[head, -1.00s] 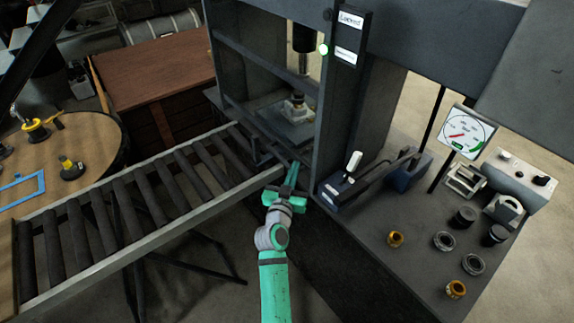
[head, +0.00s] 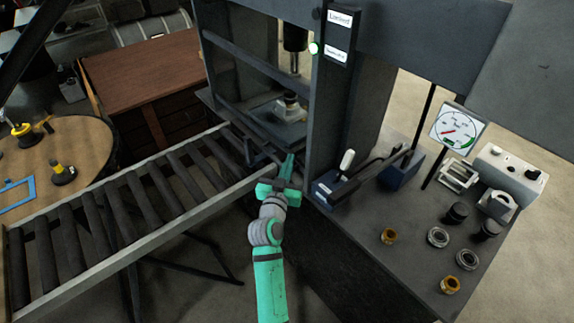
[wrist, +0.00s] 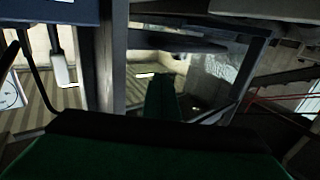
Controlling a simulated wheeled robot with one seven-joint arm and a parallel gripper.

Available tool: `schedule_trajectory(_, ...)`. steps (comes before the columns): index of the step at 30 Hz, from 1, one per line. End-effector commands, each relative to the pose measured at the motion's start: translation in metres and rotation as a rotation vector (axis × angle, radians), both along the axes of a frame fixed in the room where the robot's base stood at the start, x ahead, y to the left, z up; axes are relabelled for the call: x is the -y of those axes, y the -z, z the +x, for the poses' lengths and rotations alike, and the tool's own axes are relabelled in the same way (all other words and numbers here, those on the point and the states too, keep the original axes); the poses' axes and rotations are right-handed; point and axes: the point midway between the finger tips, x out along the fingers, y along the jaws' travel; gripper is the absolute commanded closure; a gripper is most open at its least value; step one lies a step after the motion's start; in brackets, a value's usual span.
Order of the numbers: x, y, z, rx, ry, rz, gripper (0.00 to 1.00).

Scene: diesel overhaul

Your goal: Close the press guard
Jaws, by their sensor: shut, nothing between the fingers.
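The press (head: 335,110) is a dark grey frame with a ram above a small part on its bed. Its guard (head: 240,62) appears as a dark barred frame across the left side of the press opening. How far it stands open is hard to tell. In the wrist view a framed, see-through panel (wrist: 262,50) lies in front of me. My green gripper (head: 288,165) is shut and empty, at the foot of the press opening, just left of the front post. Whether its tips touch the guard frame is unclear.
A roller conveyor (head: 130,215) runs up to the press from the left. A lever unit (head: 335,188) and a gauge (head: 457,128) stand on the bench to the right, with several small rings and parts.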

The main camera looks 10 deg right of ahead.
Motion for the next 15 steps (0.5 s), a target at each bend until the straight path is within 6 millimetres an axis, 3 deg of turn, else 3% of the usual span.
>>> schedule_trajectory(9, -0.027, -0.002, -0.05, 0.005, -0.011, -0.001, 1.0)
schedule_trajectory(15, -0.035, -0.002, -0.071, 0.006, -0.01, -0.002, 1.0)
